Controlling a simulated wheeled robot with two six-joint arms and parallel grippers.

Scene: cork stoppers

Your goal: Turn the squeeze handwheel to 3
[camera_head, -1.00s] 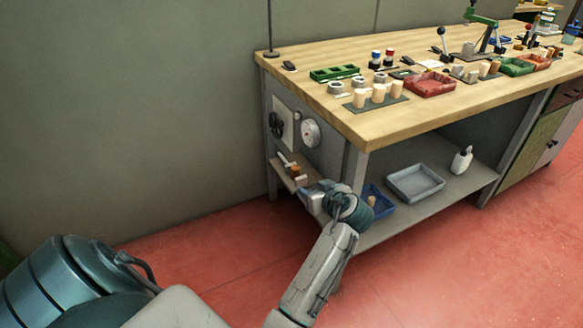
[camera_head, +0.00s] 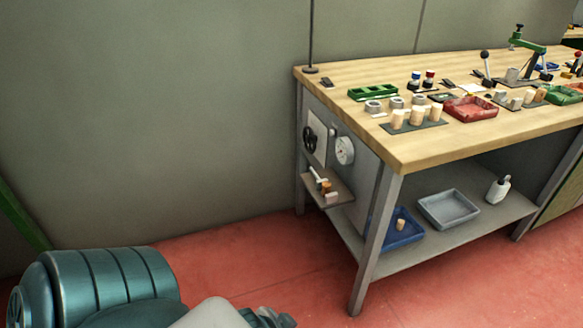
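A black handwheel (camera_head: 309,139) is mounted on a pale plate (camera_head: 319,147) on the left end panel of the workbench. The handwheel's setting is too small to read. Only parts of my own arm show along the bottom left edge, well apart from the handwheel.
A small shelf (camera_head: 334,199) with several small items juts out below the handwheel. The workbench (camera_head: 432,150) has many parts on top. Below are a blue tray (camera_head: 401,237) and a grey tray (camera_head: 448,222). Red floor left of the bench is clear.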

